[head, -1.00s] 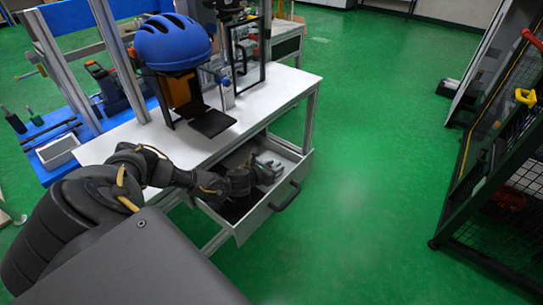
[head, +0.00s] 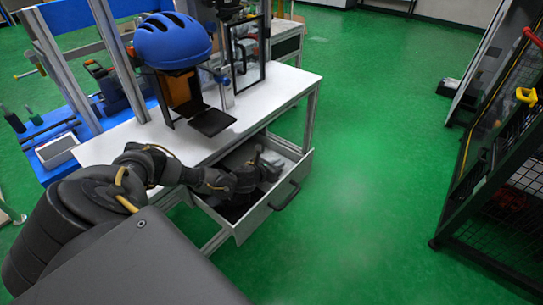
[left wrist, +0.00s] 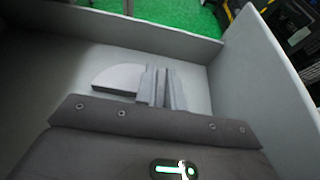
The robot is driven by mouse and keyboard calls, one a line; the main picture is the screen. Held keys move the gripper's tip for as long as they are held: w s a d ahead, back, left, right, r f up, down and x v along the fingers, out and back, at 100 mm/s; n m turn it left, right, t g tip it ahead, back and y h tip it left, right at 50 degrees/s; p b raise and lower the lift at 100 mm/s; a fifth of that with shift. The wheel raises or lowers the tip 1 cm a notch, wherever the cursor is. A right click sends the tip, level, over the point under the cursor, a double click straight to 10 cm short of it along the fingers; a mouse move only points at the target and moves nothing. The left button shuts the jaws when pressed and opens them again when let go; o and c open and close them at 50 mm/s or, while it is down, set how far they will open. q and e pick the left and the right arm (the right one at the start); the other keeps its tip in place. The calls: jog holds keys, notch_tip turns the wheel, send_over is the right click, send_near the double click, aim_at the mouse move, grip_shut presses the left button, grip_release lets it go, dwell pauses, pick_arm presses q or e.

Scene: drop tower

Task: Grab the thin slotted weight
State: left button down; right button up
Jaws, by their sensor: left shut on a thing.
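The thin slotted weight (left wrist: 117,77) is a flat light-grey disc in the drawer. In the left wrist view part of its round edge shows to the left of the fingers; the rest is hidden by them. My left gripper (left wrist: 161,88) is shut on the weight, its fingers close together at the disc's right side. In the head view my left gripper (head: 267,163) reaches down into the open drawer, and the weight cannot be made out there. My right gripper is not in view.
The open drawer (head: 268,210) has light-grey walls around the gripper and a dark handle in front. Above it is the white table (head: 110,146) with a blue helmet (head: 172,40) on a stand. Green floor lies clear to the right, before a black mesh rack (head: 500,180).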

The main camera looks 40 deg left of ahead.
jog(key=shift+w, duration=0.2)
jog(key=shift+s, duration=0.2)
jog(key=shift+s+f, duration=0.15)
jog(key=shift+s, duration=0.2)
